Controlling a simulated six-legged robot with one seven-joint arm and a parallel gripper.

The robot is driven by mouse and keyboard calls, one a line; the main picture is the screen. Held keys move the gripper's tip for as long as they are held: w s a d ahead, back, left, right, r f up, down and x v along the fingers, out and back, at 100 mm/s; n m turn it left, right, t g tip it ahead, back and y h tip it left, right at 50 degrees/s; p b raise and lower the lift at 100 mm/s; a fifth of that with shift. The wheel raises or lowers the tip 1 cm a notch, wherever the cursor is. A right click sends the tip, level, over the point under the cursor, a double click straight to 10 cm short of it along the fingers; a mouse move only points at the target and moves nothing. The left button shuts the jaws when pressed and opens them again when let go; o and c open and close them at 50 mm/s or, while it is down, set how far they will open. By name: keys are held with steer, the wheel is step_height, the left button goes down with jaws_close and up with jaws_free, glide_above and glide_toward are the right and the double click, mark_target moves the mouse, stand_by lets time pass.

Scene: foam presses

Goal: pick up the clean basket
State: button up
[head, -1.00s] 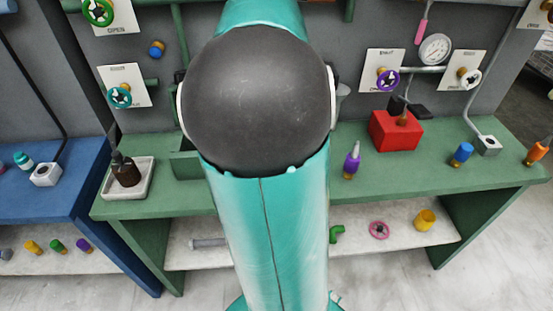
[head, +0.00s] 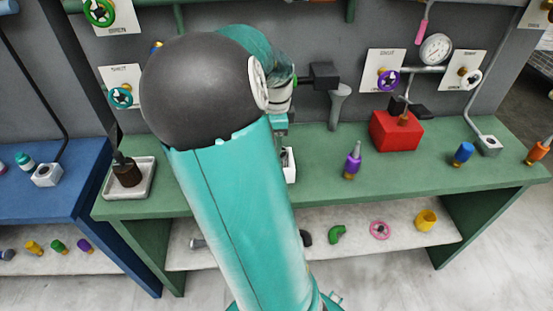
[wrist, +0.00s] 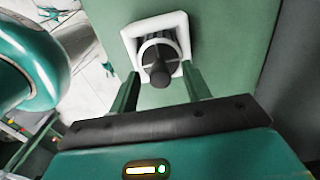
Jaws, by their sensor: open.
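In the wrist view a dark round piece with a pale ring and a dark knob (wrist: 158,72) stands in a white square tray (wrist: 183,20). It may be the clean basket, but I cannot tell its cleanness. My gripper (wrist: 162,78) is open, its two green fingers apart on either side of the knob in the picture, and nothing is held. In the head view the white tray edge (head: 291,166) shows beside my arm, below my wrist; the piece in it is hidden. Another white tray (head: 146,184) at the bench's left holds a dark brown knobbed piece (head: 126,173).
On the green bench (head: 400,175) stand a purple bottle-like piece (head: 353,160), a red block (head: 396,132), and a blue piece (head: 463,153). A grey flared post (head: 339,105) rises close right of my wrist. Valves and a gauge (head: 435,48) line the wall behind.

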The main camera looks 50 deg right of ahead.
steer(key=shift+f, duration=0.7)
jaws_close()
steer(key=shift+r, duration=0.1)
